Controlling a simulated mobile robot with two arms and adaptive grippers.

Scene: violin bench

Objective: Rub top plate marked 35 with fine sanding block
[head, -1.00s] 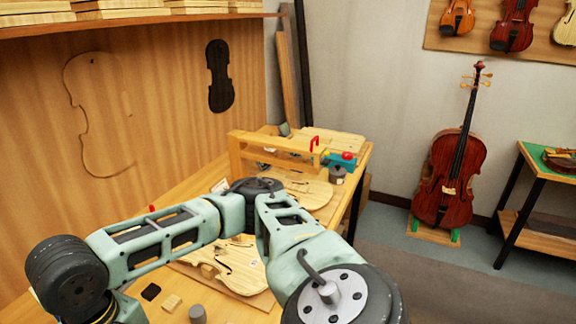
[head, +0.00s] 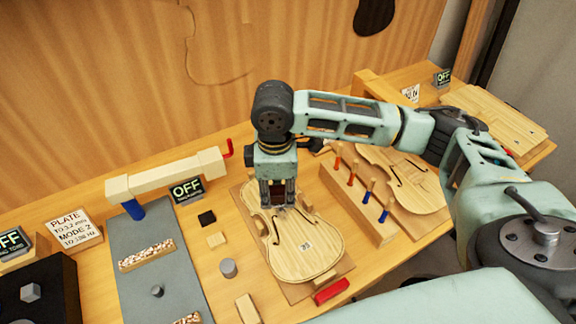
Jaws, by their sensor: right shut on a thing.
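The top plate (head: 318,262) is a pale violin plate with f-holes and a small label that seems to read 35. It lies flat on a wooden board in the middle of the bench. My right gripper (head: 278,200) points down over the plate's far left end. It is shut on a dark brown block (head: 277,192), seemingly the sanding block; its grade cannot be read. The block is at or just above the plate; contact is hidden by the fingers. My left gripper is not in view.
A rack of tools (head: 360,205) and another plate (head: 405,180) stand to the right.

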